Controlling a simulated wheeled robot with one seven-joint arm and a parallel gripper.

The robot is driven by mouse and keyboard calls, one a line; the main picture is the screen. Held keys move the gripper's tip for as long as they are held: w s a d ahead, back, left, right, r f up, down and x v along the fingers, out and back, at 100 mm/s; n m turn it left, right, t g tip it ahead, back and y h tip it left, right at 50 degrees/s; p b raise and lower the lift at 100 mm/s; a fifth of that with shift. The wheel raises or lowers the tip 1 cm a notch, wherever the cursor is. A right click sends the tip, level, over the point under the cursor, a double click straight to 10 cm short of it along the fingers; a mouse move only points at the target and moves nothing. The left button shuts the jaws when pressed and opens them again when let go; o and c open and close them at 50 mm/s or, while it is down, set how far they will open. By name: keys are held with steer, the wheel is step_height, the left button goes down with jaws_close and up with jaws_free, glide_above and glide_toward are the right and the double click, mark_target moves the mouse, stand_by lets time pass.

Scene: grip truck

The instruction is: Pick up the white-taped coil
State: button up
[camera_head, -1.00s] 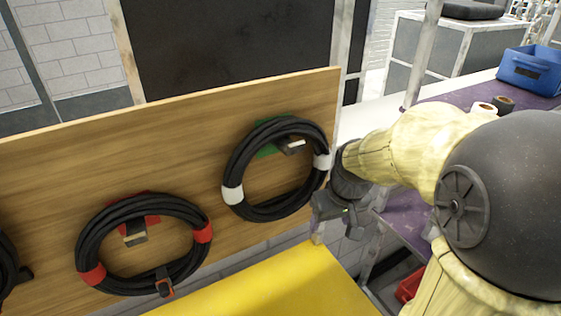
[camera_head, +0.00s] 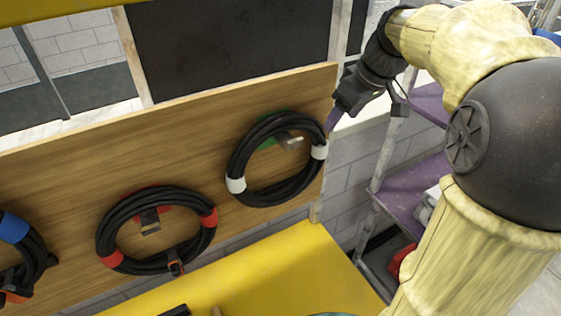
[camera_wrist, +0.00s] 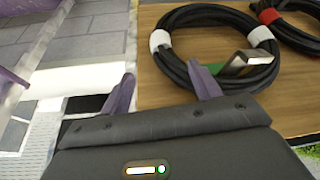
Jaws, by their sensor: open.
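The white-taped coil (camera_head: 240,150) is a black cable ring with two white bands. It hangs on a green hook (camera_head: 283,140) at the right end of the wooden board. In the wrist view the coil (camera_wrist: 205,12) is at the upper right. My gripper (camera_head: 333,121) is open and empty by the board's right edge, to the upper right of the coil. In the wrist view my gripper (camera_wrist: 162,74) has its purple fingers apart. The right finger overlaps the coil's lower left edge; I cannot tell whether it touches. The left finger is off the board.
A red-taped coil (camera_head: 108,232) hangs to the left on the wooden board (camera_head: 80,170), and a blue-taped coil (camera_head: 15,228) is at the left edge. A yellow surface (camera_head: 290,265) lies below. A purple shelf (camera_head: 412,180) stands right of the board.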

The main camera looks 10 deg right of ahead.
mark_target(324, 141)
steer(key=p+x, duration=0.1)
steer(key=x, duration=0.5)
steer(key=shift+w+p, duration=0.1)
steer(key=shift+p, duration=0.25)
steer(key=shift+a, duration=0.1)
steer(key=shift+a+f+p, duration=0.2)
steer(key=shift+f+p, duration=0.25)
steer(key=shift+p, duration=0.05)
steer(key=p+x, duration=0.1)
steer(key=x, duration=0.2)
steer(key=shift+w+a+f+p, duration=0.15)
steer(key=shift+a+f+p, duration=0.1)
steer(key=shift+p, duration=0.1)
steer(key=shift+d+f, duration=0.1)
steer(key=shift+f, duration=0.3)
steer(key=shift+a, duration=0.2)
steer(key=shift+d, duration=0.1)
